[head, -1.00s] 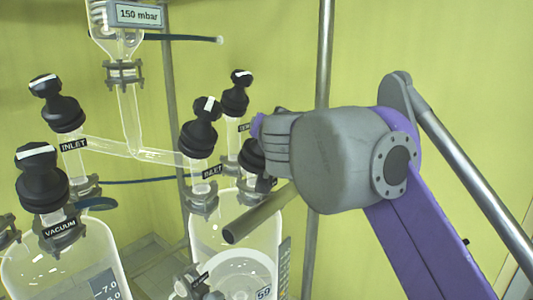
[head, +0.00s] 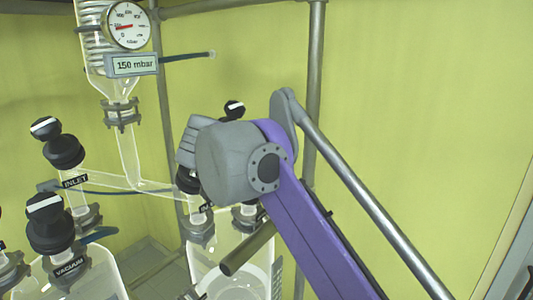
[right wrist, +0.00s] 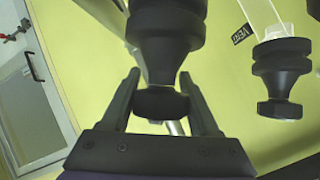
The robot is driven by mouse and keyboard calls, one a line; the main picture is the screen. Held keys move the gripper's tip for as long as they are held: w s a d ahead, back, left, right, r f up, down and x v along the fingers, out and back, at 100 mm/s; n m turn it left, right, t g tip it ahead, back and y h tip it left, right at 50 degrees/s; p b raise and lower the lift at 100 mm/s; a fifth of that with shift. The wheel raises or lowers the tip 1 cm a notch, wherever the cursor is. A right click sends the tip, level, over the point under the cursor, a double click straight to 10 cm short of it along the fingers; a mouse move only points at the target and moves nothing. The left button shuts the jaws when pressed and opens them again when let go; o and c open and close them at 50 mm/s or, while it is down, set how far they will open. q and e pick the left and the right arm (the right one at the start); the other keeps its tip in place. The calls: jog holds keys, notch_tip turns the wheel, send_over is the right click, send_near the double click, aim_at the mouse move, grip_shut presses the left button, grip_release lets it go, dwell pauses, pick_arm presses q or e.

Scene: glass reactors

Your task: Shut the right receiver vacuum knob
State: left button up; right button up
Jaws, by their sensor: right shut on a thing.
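In the right wrist view my right gripper (right wrist: 160,100) has its two dark fingers on either side of the head of a black knob (right wrist: 162,103) and is shut on it. The view is upside down, and this knob's label does not show, so I cannot read which knob it is. In the head view my arm hides the gripper's fingertips and most of the right receiver's knobs. The right receiver (head: 230,255) is a clear glass vessel below my arm. My left gripper is not in view.
Another black knob (right wrist: 280,75) with a VENT label hangs close beside the held one in the wrist view. The left receiver's INLET knob (head: 62,150) and VACUUM knob (head: 48,230) stand at the left. A gauge (head: 127,25), glass tubes and metal posts (head: 313,100) are near.

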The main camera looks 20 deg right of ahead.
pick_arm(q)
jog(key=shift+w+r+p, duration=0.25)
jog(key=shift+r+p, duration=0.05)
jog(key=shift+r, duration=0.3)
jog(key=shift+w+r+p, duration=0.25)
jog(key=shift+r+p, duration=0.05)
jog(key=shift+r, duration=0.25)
pick_arm(e)
jog(key=shift+s+d+r+m+g, duration=0.1)
jog(key=shift+d+r+m+g, duration=0.05)
jog(key=shift+m+g, duration=0.6)
jog(key=o, duration=1.4)
jog(key=shift+s, duration=0.1)
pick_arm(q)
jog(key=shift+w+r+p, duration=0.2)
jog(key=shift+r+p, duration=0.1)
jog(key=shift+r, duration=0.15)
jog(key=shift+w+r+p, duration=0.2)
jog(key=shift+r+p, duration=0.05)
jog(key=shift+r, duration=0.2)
pick_arm(e)
jog(key=v, duration=1)
jog(key=shift+a+r, duration=0.1)
jog(key=shift+a, duration=0.3)
